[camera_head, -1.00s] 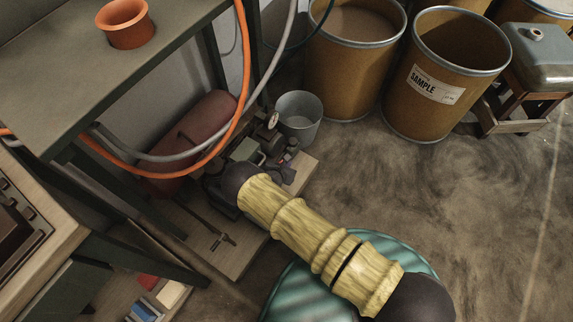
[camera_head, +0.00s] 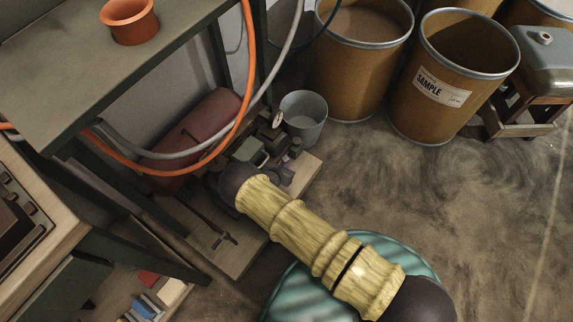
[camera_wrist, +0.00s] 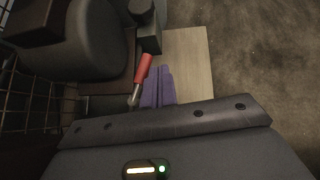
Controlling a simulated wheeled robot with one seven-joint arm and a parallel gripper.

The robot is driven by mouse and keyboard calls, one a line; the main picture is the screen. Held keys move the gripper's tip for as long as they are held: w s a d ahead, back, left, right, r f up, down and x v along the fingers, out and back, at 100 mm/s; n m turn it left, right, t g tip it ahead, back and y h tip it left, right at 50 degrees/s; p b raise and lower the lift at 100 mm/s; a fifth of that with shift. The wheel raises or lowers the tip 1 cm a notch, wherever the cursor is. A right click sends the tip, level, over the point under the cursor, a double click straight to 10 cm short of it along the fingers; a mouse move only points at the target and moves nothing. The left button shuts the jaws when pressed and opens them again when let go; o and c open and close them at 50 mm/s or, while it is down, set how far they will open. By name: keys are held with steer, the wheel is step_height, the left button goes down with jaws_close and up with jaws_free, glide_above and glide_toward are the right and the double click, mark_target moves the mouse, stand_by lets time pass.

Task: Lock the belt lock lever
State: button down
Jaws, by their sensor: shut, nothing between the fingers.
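A lever with a red handle (camera_wrist: 143,68) and a silver shaft shows in the wrist view, beside dark machine parts (camera_wrist: 95,40). I take it to be the belt lock lever. My gripper (camera_wrist: 161,72) has purple fingers that lie together, shut and empty, just right of the red handle. Whether they touch it I cannot tell. In the head view, the dark machine (camera_head: 250,150) stands on a pale board, partly behind my yellow-sleeved arm. The lever and fingers cannot be made out clearly there.
A grey bucket (camera_head: 303,113) stands behind the machine, with brown drums (camera_head: 450,100) further right. Orange (camera_head: 247,70) and grey hoses hang over the machine from the workbench (camera_head: 60,75). A red tank (camera_head: 195,140) lies at its left. The floor right of the board is open.

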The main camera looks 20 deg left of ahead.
steer(key=p+v, duration=0.6)
steer(key=v, duration=1)
steer(key=shift+s+r, duration=0.3)
steer(key=shift+w+d, duration=0.1)
